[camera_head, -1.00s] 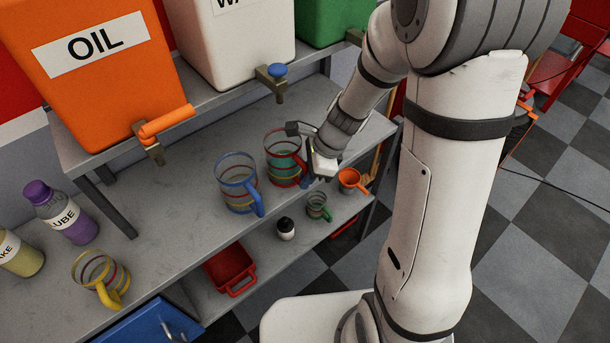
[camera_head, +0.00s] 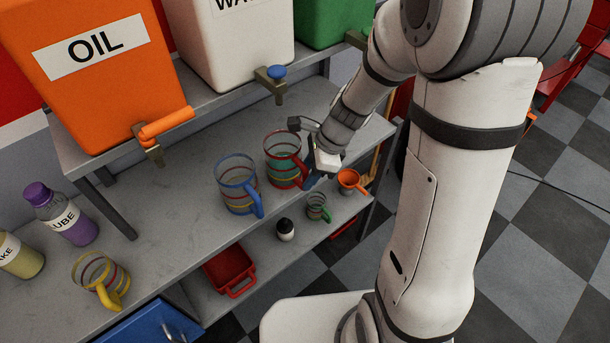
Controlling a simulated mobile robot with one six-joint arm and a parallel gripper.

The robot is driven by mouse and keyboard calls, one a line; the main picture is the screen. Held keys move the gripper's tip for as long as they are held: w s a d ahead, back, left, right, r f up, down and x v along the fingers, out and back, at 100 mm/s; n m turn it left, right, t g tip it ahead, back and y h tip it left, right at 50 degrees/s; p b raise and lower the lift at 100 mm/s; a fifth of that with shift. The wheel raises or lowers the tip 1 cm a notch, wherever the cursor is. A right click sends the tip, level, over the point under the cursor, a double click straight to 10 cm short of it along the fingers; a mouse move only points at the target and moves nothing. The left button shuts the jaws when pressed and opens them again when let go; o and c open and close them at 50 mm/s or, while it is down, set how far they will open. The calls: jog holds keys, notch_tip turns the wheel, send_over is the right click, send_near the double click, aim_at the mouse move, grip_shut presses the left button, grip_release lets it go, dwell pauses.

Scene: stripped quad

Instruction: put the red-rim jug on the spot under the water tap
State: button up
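The red-rim jug (camera_head: 283,160) is clear with coloured bands and a red handle. It stands upright on the grey bench, right of the blue-rim jug (camera_head: 237,184). The water tap (camera_head: 273,84), with a blue knob, sticks out from the white water tank (camera_head: 240,40) behind and above the red-rim jug. My gripper (camera_head: 315,172) is at the right side of the red-rim jug, by its handle. Its fingers are small and partly hidden, so I cannot tell whether they are open or touch the handle.
The orange oil tank (camera_head: 95,70) has an orange-handled tap (camera_head: 158,135). A yellow-handled jug (camera_head: 99,282) and a purple lube bottle (camera_head: 62,215) stand at left. An orange funnel (camera_head: 350,181), small green jug (camera_head: 317,206) and red bin (camera_head: 231,270) are lower down.

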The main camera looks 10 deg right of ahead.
jog(key=v, duration=1)
jog(key=s+d+r+n+t+h, duration=0.1)
jog(key=s+d+r+n+h, duration=0.1)
jog(key=s+n, duration=0.4)
jog(key=s+d+r+n+t+h, duration=0.2)
jog(key=s+n, duration=0.4)
jog(key=n, duration=0.6)
notch_tip(320, 180, up, 3)
jog(key=shift+s+d+f+h, duration=0.15)
jog(key=shift+s+d+h, duration=0.2)
jog(key=shift+d, duration=0.45)
